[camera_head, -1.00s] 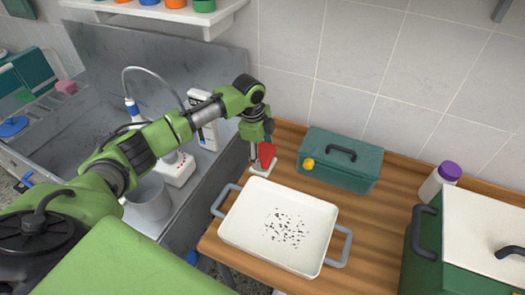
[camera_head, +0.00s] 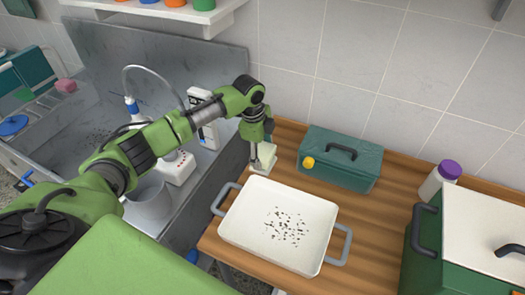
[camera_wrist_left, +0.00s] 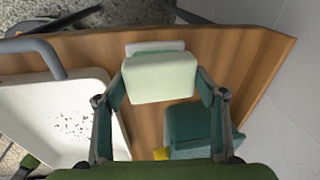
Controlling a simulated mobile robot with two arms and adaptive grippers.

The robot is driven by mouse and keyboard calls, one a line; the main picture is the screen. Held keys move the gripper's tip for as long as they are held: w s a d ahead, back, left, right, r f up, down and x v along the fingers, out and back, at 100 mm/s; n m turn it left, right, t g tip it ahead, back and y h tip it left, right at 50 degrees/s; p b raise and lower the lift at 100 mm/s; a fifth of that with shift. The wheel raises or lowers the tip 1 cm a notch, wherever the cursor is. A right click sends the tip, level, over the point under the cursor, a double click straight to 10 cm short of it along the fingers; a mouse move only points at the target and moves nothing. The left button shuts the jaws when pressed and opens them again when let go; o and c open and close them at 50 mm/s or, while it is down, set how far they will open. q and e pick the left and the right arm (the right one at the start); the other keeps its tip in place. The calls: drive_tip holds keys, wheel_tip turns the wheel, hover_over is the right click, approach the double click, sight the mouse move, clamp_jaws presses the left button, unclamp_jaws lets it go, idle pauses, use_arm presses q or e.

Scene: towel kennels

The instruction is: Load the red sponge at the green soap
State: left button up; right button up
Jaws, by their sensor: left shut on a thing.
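My left gripper (camera_head: 262,148) is at the back left of the wooden counter, beside the white tray. It is shut on a pale, cream-green block (camera_wrist_left: 160,78), which sits between the fingers in the left wrist view. The block also shows below the gripper in the head view (camera_head: 265,156). A white edge and a teal strip show behind the block; I cannot tell whether they touch it. No red sponge shows clearly now. In the sink area at left lie a pink block (camera_head: 66,86) and a small green piece (camera_head: 25,94). My right gripper is out of view.
The white tray (camera_head: 244,238) with dark specks and grey handles stands on the wooden counter (camera_head: 378,225). A teal box (camera_head: 340,172) with a yellow knob stands behind it. A purple-capped bottle (camera_head: 436,184) and a green case (camera_head: 425,265) are at right. Bare counter lies between.

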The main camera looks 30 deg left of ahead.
sight(263, 152)
use_arm(q)
drive_tip(key=shift+s+f+p, duration=0.1)
drive_tip(key=shift+f+p, duration=0.05)
drive_tip(key=shift+p, duration=0.15)
idle(1.2)
wheel_tip(263, 152, up, 2)
drive_tip(key=shift+r+p, duration=0.1)
drive_tip(key=shift+p, duration=1)
wheel_tip(263, 152, up, 5)
drive_tip(key=p, duration=0.5)
